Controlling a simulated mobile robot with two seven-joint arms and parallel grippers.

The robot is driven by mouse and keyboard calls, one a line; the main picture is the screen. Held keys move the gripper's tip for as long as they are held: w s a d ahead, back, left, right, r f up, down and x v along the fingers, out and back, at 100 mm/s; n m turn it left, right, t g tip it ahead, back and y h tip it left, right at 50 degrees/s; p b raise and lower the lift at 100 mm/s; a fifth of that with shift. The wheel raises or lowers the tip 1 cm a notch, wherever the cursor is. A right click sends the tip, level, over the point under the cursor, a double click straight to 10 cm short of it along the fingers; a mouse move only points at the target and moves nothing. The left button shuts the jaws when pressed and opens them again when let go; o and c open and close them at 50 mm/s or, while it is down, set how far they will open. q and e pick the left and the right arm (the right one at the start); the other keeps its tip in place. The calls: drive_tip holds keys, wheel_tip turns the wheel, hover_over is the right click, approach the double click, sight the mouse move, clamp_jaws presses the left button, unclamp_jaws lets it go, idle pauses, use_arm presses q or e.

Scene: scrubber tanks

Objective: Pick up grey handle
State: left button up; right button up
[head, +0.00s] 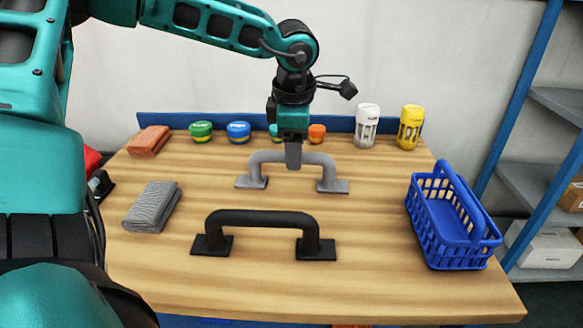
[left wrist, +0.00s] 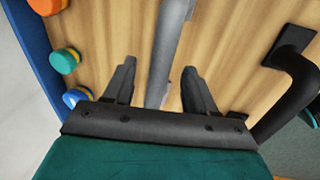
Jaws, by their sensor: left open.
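The grey handle (head: 268,158) stands on the wooden table, behind the black handle (head: 262,218). It is an arched bar on two flat feet. My left gripper (head: 293,163) points down over the middle of the grey bar. In the left wrist view the gripper (left wrist: 158,85) is open, and the grey handle's bar (left wrist: 168,50) runs between its two fingers without visible contact. The black handle also shows at the right of the left wrist view (left wrist: 290,105). My right gripper is not in view.
A blue basket (head: 455,250) stands at the right edge. A grey cloth (head: 152,206) and an orange cloth (head: 149,141) lie at the left. Green (head: 201,131), blue (head: 238,132) and orange (head: 317,133) lidded pots and white (head: 366,125) and yellow (head: 410,127) canisters line the back.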

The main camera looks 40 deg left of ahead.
use_arm(q)
drive_tip(key=f, duration=0.3)
drive_tip(key=a+f, duration=0.1)
drive_tip(key=f, duration=0.1)
drive_tip(key=shift+w, duration=0.25)
clamp_jaws()
